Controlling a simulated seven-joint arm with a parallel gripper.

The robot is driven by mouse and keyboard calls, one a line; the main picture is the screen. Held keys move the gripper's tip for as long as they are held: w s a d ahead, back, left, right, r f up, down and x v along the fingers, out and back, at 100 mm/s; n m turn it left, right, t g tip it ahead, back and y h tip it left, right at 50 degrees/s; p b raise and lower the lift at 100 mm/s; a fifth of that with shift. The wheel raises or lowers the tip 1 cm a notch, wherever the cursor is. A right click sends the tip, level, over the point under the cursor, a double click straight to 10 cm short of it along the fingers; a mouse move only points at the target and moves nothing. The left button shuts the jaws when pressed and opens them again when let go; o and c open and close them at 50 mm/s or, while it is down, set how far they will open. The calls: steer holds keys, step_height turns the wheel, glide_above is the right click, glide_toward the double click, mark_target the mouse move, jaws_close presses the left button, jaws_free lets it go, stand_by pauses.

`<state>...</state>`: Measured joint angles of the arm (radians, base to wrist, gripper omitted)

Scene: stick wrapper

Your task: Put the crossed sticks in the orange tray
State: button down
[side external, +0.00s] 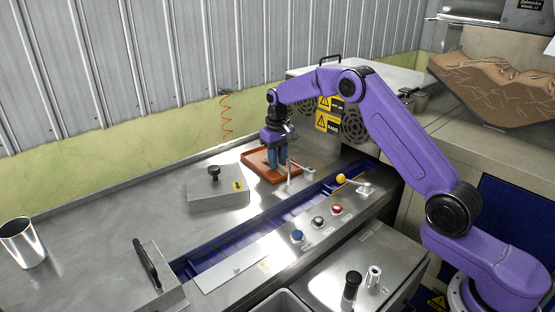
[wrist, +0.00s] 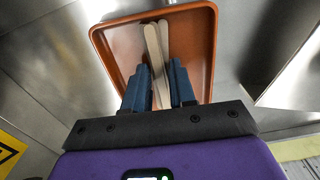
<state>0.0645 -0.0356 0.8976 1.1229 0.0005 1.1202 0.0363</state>
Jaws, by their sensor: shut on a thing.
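The orange tray (side external: 256,157) lies on the metal counter below my gripper, and it fills the upper middle of the wrist view (wrist: 204,50). My gripper (side external: 278,167) points down over the tray. In the wrist view my gripper's blue fingers (wrist: 160,80) are shut on the pale wooden sticks (wrist: 153,45). The sticks lean against each other at a narrow angle, and their far ends are over the tray. I cannot tell whether the sticks touch the tray floor. In the side view the sticks are too small to make out.
A grey box with a black knob (side external: 216,190) stands left of the tray. A blue conveyor channel (side external: 285,215) and a button panel (side external: 318,222) run in front. A metal cup (side external: 22,243) stands far left.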

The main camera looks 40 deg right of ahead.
steer(key=c, duration=0.9)
jaws_free()
steer(key=shift+f, duration=0.15)
step_height(320, 180, up, 12)
steer(key=s+a+r+n, duration=0.1)
steer(key=s+a+n, duration=0.2)
steer(key=s+a, duration=0.55)
steer(key=s+a+r+n, duration=0.25)
steer(key=s+a, duration=0.35)
steer(key=s, duration=0.5)
steer(key=s+d+f+n, duration=0.2)
steer(key=s, duration=0.7)
steer(key=s+d+f+n, duration=0.2)
steer(key=s+n, duration=0.1)
steer(key=s, duration=0.6)
steer(key=s+d+f+n, duration=0.3)
steer(key=s, duration=0.6)
steer(key=shift+s, duration=0.15)
